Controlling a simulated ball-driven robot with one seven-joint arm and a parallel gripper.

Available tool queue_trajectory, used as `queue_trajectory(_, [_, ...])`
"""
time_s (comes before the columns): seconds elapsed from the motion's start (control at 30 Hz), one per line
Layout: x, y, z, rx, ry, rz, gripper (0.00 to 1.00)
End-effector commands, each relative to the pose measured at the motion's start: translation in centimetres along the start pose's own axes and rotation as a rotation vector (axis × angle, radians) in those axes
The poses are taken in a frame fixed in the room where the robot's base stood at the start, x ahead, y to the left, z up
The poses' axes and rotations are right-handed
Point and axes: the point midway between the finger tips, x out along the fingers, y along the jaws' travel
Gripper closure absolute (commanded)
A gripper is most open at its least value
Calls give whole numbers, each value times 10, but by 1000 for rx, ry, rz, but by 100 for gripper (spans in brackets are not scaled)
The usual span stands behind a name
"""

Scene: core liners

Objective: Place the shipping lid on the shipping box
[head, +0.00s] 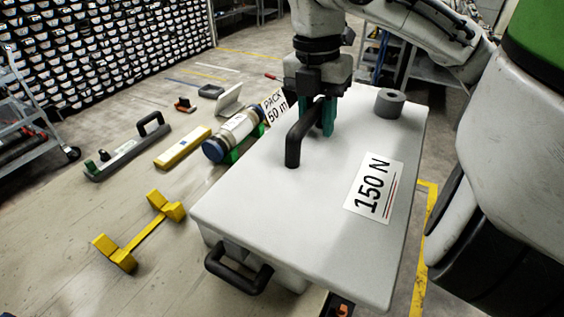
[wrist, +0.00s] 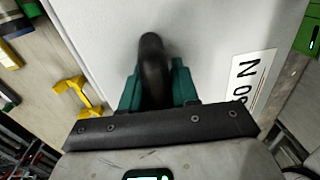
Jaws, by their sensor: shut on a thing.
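The shipping lid (head: 300,215) is a large light-grey slab with a black handle (head: 293,150) and a white "150 N" label. My gripper (head: 318,122), with green fingers, is shut on this handle near the lid's far part. In the wrist view the lid (wrist: 205,45) fills the middle, with the handle (wrist: 152,65) between my fingers (wrist: 155,88). The shipping box (head: 288,276) is mostly hidden under the lid; a light lower part and a black side handle (head: 238,271) show. The lid overhangs at the near side. I cannot tell whether lid and box touch.
A grey ring (head: 389,102) appears on the lid's far right. Left on the table (head: 75,235) are a yellow stand (head: 140,236), a core tube (head: 233,136), a yellow bar (head: 183,147) and a long tool with a black handle (head: 128,152). The near left table is clear.

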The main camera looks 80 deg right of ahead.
Motion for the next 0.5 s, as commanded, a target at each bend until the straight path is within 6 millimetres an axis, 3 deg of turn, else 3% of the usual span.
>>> queue_trajectory(0.2, [-1,16,10,1,5,-4,100])
queue_trajectory(0.5, [31,74,47,2,3,-2,100])
